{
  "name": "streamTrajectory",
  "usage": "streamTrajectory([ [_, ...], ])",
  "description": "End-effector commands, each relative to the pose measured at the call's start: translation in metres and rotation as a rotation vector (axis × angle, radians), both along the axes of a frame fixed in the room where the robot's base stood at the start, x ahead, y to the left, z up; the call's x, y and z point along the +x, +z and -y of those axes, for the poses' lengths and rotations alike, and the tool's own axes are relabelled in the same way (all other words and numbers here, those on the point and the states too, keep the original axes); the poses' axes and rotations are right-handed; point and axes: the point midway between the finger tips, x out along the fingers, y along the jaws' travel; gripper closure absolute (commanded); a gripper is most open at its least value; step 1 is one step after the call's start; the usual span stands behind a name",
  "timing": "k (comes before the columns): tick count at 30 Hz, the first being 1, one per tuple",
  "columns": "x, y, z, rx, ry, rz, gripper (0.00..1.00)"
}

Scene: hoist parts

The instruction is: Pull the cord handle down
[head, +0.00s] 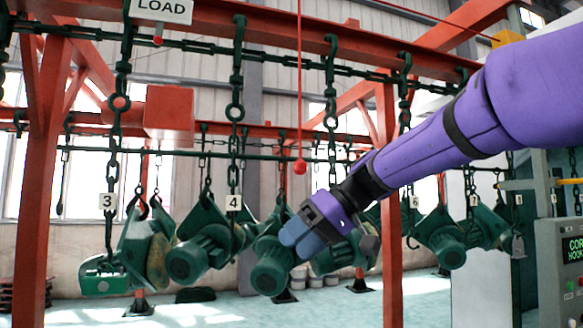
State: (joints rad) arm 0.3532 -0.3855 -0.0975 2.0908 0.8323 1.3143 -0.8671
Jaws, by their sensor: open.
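The cord handle is a red ball (300,167) at the lower end of a thin red cord (300,80) that hangs straight down in the middle of the head view. My gripper (297,238) reaches in from the right on my purple arm. Its blue fingertips are open and appear below the ball in the picture, apart from it. They overlap a green hoist part behind them. How far the ball is in depth from the fingers cannot be told.
Green motor-like parts (187,262) hang from chains and hooks on a red overhead frame, with number tags. A LOAD sign (164,10) is at upper left. A red post (391,200) stands behind my arm. A grey control box (560,260) is at right.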

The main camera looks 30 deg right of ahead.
Motion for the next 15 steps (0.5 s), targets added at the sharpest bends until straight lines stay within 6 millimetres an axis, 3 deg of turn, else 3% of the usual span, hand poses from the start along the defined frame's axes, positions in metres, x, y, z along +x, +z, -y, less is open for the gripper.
streamTrajectory([
  [3, 0.037, 0.048, 0.042, 0.102, 0.054, 0.211, 0.40],
  [6, 0.058, 0.087, 0.081, 0.148, 0.095, 0.425, 0.40],
  [12, 0.074, 0.142, 0.145, 0.146, 0.133, 0.781, 0.40],
  [15, 0.075, 0.154, 0.161, 0.134, 0.139, 0.873, 0.40],
])
